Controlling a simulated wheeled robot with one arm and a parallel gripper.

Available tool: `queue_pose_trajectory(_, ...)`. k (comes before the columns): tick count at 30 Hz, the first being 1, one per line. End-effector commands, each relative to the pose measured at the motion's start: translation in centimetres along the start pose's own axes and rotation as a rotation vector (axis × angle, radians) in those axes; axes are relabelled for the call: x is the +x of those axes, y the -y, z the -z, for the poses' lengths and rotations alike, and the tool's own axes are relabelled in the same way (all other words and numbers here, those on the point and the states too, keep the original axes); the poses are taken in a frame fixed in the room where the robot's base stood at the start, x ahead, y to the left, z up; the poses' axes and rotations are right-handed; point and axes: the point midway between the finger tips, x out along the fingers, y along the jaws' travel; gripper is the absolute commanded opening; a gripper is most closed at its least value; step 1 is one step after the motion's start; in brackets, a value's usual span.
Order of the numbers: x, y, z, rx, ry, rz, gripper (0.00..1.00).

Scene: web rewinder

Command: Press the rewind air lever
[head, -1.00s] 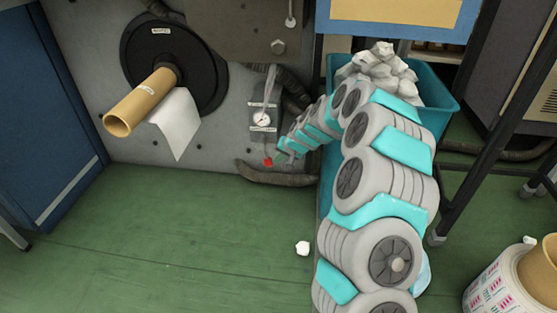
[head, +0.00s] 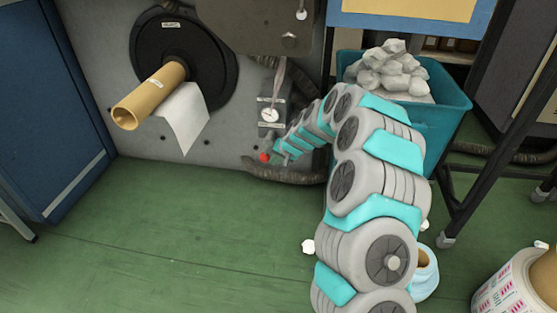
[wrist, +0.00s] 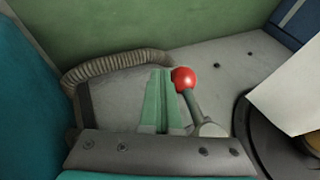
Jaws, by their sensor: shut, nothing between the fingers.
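The rewind air lever has a red ball knob (wrist: 184,78) on a short grey stem that runs down to a round pivot in the wrist view. The knob also shows as a small red spot in the head view (head: 264,157), below a round white gauge. My gripper (wrist: 161,75) is shut and empty, with its green fingers side by side just left of the knob. Whether the fingertips touch the knob, I cannot tell. In the head view the gripper (head: 277,153) is small and close to the knob, at the end of my arm.
A round gauge (head: 268,116) sits above the lever. A corrugated hose (head: 285,170) curves below it. A cardboard core (head: 148,95) with hanging white paper (head: 184,118) projects at the left. A teal bin (head: 447,101) of crumpled paper stands right. The green floor is mostly clear.

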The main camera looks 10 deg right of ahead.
Motion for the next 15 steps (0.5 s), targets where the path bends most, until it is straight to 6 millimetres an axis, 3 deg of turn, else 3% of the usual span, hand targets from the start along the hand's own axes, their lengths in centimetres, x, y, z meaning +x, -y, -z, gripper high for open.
queue_pose_trajectory(15,0.56,0.84,-0.28,-0.001,0.0,0.0,0.0)
